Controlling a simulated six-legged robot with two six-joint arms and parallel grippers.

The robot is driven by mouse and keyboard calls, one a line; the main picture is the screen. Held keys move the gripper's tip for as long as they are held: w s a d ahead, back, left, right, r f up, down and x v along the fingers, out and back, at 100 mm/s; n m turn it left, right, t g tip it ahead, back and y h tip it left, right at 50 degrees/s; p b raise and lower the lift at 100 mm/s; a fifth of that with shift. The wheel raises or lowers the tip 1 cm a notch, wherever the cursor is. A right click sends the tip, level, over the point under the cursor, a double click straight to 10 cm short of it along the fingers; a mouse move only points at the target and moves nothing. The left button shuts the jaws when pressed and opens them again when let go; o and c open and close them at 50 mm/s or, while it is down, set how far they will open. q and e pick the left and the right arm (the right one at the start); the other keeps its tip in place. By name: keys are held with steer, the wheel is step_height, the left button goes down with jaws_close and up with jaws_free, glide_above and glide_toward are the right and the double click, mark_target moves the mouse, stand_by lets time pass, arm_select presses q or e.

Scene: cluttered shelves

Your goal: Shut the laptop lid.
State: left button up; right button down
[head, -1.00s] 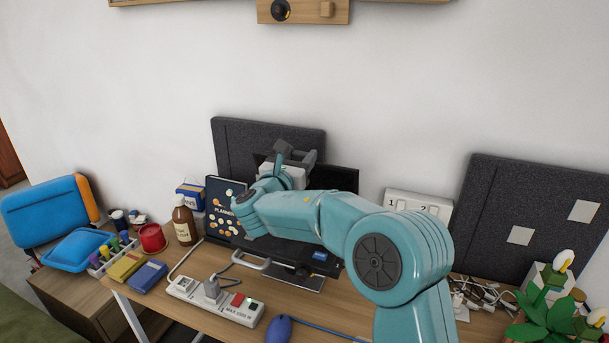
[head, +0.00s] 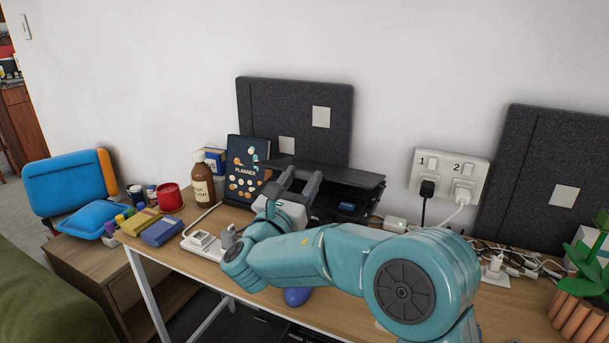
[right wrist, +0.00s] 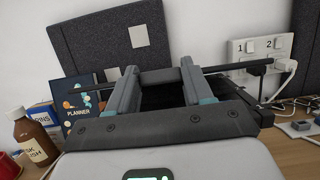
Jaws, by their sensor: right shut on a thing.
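The black laptop stands on the wooden desk in the middle of the head view. Its lid (head: 350,174) is tilted well down over the base, with a gap between them, so the laptop is partly open. A small blue item (head: 347,206) shows in the gap. My right gripper (head: 302,176) is at the lid's left part. In the right wrist view its fingers (right wrist: 159,72) stand apart, with the lid's thin dark edge (right wrist: 232,66) at their tips; it is shut on the lid. My arm hides part of the base. My left gripper is not in view.
A planner (head: 244,172) and a brown bottle (head: 202,180) stand left of the laptop. A power strip (head: 200,242) and a blue mouse (head: 297,297) lie in front. A wall socket (head: 448,177) with plugs and tangled cables (head: 510,258) are at right.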

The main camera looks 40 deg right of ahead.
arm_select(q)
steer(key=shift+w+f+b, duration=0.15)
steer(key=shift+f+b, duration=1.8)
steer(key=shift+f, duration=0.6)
arm_select(e)
steer(key=shift+h, duration=0.5)
steer(key=shift+s+a+f, duration=0.15)
steer(key=shift+f, duration=2.55)
steer(key=shift+r, duration=0.1)
